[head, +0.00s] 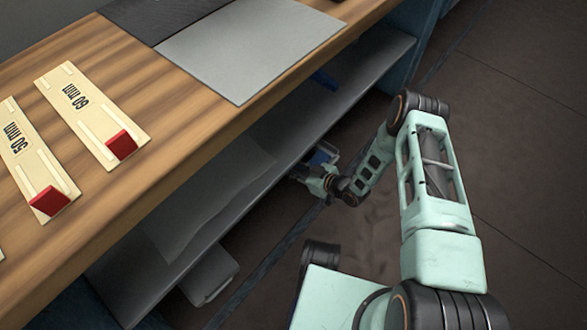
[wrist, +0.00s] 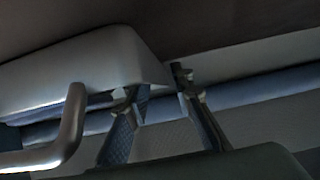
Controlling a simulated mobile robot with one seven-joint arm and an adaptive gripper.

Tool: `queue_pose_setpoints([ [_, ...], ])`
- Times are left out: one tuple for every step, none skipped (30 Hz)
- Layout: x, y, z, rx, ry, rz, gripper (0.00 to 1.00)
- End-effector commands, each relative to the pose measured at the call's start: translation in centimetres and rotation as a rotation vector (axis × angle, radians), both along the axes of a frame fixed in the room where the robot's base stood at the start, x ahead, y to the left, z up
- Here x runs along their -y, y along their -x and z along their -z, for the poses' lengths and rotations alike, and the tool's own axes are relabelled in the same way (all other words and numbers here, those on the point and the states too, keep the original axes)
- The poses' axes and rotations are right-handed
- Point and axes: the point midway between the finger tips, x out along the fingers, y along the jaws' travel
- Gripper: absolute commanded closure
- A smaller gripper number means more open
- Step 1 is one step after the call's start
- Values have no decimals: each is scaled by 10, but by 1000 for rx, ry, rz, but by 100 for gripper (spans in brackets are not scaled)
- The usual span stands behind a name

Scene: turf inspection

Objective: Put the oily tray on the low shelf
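My gripper (head: 318,180) is low beside the bench, at the outer edge of the low shelf (head: 360,72). A small pale-rimmed thing, blue inside (head: 324,154), is right by it; I take it for the tray but cannot tell if it is oily. In the wrist view a grey rounded body (wrist: 75,68) with a bent tube handle (wrist: 72,128) fills the left, likely the same tray. My gripper's fingers (wrist: 158,82) stand apart there. The left fingertip is partly hidden by the grey body, the right one is beyond its corner. I see no clear grip.
The wooden bench top (head: 190,95) holds a grey mat (head: 250,45) and gauge boards marked 60 mm (head: 88,105) and 50 mm (head: 28,150). A grey sheet (head: 210,190) lies on the low shelf. A grey bin (head: 210,275) stands below its near end. The floor at right is clear.

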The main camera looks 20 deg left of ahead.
Motion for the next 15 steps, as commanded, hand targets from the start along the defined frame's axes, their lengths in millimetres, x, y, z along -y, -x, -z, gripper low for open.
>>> queue_pose_setpoints([
  [5,1,-4,0,1,1,78],
  [9,3,-7,0,2,1,78],
  [14,5,-11,-1,2,1,78],
  [19,7,-14,-2,0,2,78],
  [24,9,-17,-1,1,3,78],
  [31,13,-22,-2,1,3,78],
  [37,15,-25,-2,1,4,78],
  [42,17,-29,-2,0,3,78],
  [49,21,-33,-2,1,3,78],
  [55,23,-36,-1,2,4,78],
  [60,25,-39,-1,1,4,78],
  [66,28,-43,0,0,2,78],
  [71,30,-45,-1,1,3,78],
  [75,32,-47,-2,0,3,78],
  [80,34,-50,-1,1,3,78],
])
